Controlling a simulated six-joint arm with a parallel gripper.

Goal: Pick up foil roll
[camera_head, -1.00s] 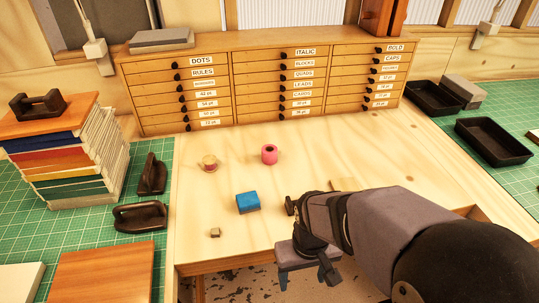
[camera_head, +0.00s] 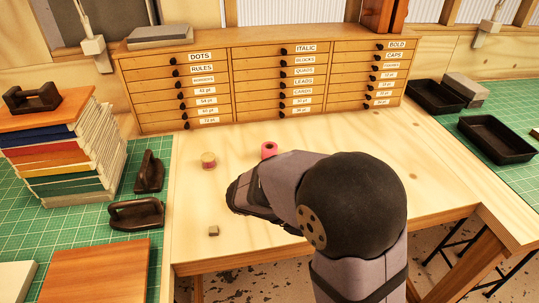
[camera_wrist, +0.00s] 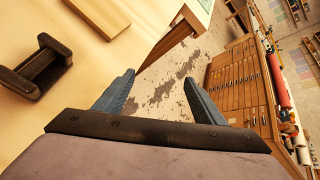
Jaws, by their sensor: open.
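I cannot tell for sure which is the foil roll. My gripper (camera_wrist: 159,97) is open and empty in the wrist view, its two blue-grey fingers apart over the floor as seen there. Its fingers are hidden in the head view.
Dark handled tools (camera_head: 137,214) and a stack of books (camera_head: 68,160) stand on the left. A drawer cabinet (camera_head: 222,90) closes off the back. Black trays (camera_head: 495,140) lie at right.

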